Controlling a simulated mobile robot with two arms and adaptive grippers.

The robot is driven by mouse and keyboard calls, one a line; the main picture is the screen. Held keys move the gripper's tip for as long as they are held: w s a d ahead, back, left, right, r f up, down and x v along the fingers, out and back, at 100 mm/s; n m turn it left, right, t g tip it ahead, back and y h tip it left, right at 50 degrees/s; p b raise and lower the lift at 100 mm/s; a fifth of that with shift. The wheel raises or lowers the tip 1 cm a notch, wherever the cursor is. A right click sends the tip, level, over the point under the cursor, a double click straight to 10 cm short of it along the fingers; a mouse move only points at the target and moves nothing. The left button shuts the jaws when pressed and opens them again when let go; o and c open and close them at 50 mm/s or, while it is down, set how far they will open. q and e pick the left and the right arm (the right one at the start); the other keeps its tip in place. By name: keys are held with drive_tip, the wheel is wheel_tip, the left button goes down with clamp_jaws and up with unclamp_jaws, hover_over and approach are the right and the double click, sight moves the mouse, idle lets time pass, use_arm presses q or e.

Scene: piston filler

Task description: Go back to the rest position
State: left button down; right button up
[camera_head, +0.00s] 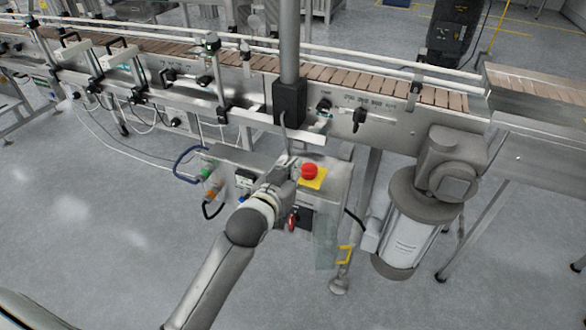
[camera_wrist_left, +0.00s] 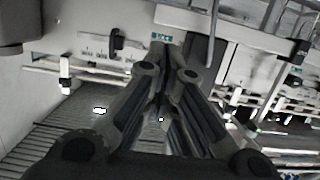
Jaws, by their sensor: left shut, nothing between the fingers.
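My left gripper (camera_head: 290,162) is in front of the conveyor, at the top of the steel control box (camera_head: 228,158) in the head view. A red emergency stop button on a yellow plate (camera_head: 311,172) is just to its right. In the left wrist view the two fingers of the left gripper (camera_wrist_left: 165,70) come together at their tips, with nothing between them. Whether the fingers touch the box cannot be told. My right gripper is not in either view.
The conveyor (camera_head: 350,82) with brown slats runs across behind the gripper, with a vertical post (camera_head: 289,40) close by. A cylindrical motor (camera_head: 412,225) hangs at the right. Cables (camera_head: 130,150) loop at the left.

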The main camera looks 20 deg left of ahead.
use_arm(q)
drive_tip(key=shift+s, duration=0.15)
idle(0.3)
drive_tip(key=s+f+g, duration=0.2)
drive_tip(key=s+f, duration=0.1)
drive_tip(key=f, duration=0.6)
drive_tip(key=s+f+g, duration=0.2)
drive_tip(key=f, duration=0.6)
drive_tip(key=s+f+m+g, duration=0.1)
drive_tip(key=s+f+g, duration=0.5)
drive_tip(key=s+f, duration=1.2)
drive_tip(key=s+f+g+p, duration=0.1)
drive_tip(key=s+f+g, duration=0.3)
drive_tip(key=s+f, duration=0.75)
drive_tip(key=s+a+r+p, duration=0.1)
drive_tip(key=s+p, duration=0.6)
drive_tip(key=s+a+r+m+p, duration=0.1)
drive_tip(key=s+a+r+p, duration=0.1)
drive_tip(key=s+p, duration=0.5)
drive_tip(key=shift+s+r+y, duration=0.3)
drive_tip(key=shift+s, duration=0.5)
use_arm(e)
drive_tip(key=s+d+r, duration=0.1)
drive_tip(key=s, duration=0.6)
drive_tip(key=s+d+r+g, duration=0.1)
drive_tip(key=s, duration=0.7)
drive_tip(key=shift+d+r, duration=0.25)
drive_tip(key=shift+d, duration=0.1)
